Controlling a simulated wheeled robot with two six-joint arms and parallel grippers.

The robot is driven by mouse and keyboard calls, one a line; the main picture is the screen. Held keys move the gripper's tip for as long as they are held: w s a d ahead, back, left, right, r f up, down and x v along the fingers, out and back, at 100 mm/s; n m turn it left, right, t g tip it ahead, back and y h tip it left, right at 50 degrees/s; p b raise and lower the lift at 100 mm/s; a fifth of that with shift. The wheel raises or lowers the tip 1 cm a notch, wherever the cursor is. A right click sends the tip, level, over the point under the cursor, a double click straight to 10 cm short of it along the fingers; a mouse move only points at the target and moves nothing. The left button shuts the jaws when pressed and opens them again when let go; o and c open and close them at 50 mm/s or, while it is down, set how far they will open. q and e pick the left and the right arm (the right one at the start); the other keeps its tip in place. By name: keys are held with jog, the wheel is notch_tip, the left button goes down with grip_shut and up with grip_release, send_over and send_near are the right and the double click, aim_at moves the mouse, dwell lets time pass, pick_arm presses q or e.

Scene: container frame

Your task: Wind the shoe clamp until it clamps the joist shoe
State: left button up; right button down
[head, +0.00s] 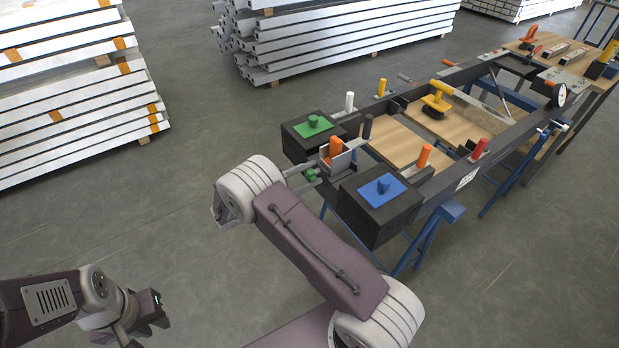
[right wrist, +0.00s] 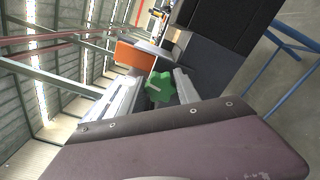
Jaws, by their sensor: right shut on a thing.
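A green lobed knob (head: 312,175), seemingly the shoe clamp's hand wheel, is at the near end of the dark frame (head: 452,195). It also shows in the right wrist view (right wrist: 160,87). My right gripper (right wrist: 150,92) is shut on it, one pale finger on each side. Just beyond the knob is a grey metal bracket (head: 341,160), perhaps the joist shoe, with an orange block (head: 335,147) at it. I cannot tell whether the clamp touches the shoe. My left gripper (head: 148,312) is away from the frame at lower left; its jaw opening is unclear.
Black blocks with a green plate (head: 313,126) and a blue plate (head: 382,188) flank the knob. Colored handles and a yellow tool (head: 437,97) stand along the frame. Blue trestles (head: 425,235) support it. Stacked white beams (head: 340,35) lie behind.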

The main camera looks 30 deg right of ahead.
jog(key=m+b, duration=0.2)
jog(key=m, duration=0.1)
jog(key=m+b, duration=0.1)
jog(key=m, duration=0.1)
jog(key=shift+f, duration=0.3)
jog(key=shift+m+b, duration=1.9)
jog(key=shift+m, duration=0.4)
jog(key=shift+r, duration=0.1)
jog(key=c, duration=0.9)
grip_release()
jog(key=shift+r, duration=0.1)
jog(key=a, duration=0.6)
jog(key=a+p, duration=0.1)
jog(key=a, duration=0.2)
jog(key=shift+s+a, duration=0.1)
jog(key=shift+s, duration=0.3)
